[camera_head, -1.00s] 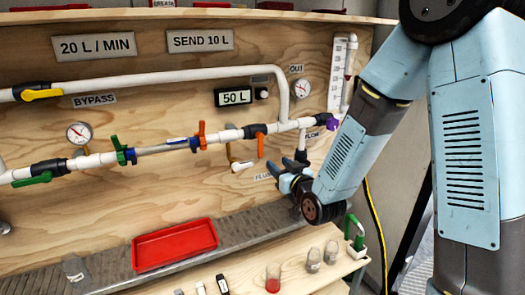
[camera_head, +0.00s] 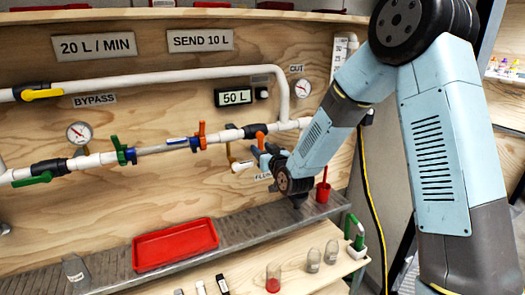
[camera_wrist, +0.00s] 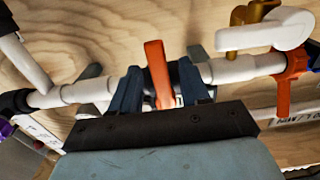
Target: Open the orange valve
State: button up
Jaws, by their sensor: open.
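The orange valve handle (camera_head: 261,141) is on the white pipe at the right of the board, by a black fitting, and my gripper partly hides it in the head view. In the wrist view the orange handle (camera_wrist: 157,75) stands across the pipe, between my two blue fingers. My gripper (camera_head: 268,157) is open, with one finger on each side of the handle. A gap shows on both sides of the handle, and I cannot tell whether either finger touches it.
A white-handled brass flush valve (camera_head: 240,164) is close by; it also shows in the wrist view (camera_wrist: 264,32). An orange-red lever (camera_wrist: 288,80) is to the right there. A red tray (camera_head: 175,243) and a red cup (camera_head: 323,191) sit on the metal ledge below.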

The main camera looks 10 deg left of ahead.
grip_shut()
dwell(0.4)
